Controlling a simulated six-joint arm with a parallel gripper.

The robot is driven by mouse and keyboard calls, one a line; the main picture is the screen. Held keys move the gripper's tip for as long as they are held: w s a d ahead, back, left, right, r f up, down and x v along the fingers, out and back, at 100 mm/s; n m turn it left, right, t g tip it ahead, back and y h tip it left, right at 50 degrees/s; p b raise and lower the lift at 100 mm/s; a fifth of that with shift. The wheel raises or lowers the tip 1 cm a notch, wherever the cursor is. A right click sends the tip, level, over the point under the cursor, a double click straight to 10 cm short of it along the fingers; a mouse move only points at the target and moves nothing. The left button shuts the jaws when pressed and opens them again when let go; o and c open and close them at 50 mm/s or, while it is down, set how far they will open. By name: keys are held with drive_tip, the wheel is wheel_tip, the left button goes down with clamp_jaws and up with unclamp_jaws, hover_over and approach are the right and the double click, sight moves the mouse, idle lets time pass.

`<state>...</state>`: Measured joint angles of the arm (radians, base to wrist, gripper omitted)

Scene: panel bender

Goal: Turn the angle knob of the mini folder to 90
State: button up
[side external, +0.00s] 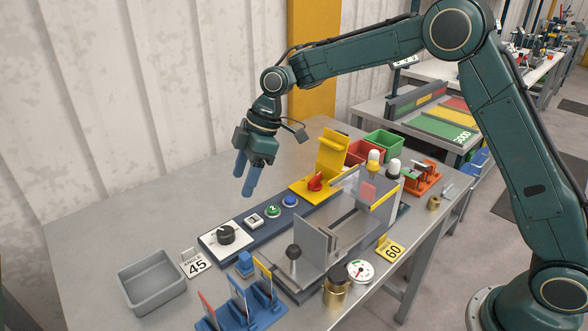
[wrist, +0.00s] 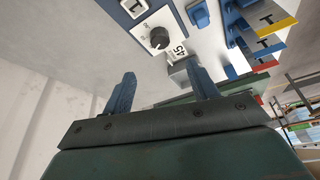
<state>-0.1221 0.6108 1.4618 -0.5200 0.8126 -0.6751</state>
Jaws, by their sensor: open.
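The angle knob (side external: 226,234) is a round black knob on a white plate at the left end of the dark blue control strip. It also shows in the wrist view (wrist: 159,38), near the top and beyond the fingers. Its scale is too small to read. A tag reading ANGLE 45 (side external: 196,264) stands beside it. The mini folder (side external: 316,238), with grey plates and a clear guard, stands right of the strip. My gripper (side external: 246,190) is open and empty, pointing down above the table, behind the knob and clear of it. Its two blue fingers show apart in the wrist view (wrist: 160,74).
A grey tray (side external: 152,284) is left of the tag. Blue holders with upright plates (side external: 242,305) stand in front. A green button (side external: 273,211), a blue button (side external: 290,201) and a yellow block with a red knob (side external: 316,182) line the strip. The table's back left is clear.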

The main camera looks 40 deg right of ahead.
sight(226, 230)
drive_tip(key=shift+f, duration=0.1)
drive_tip(key=x, duration=1.3)
drive_tip(key=shift+f, duration=0.3)
drive_tip(key=c, duration=1)
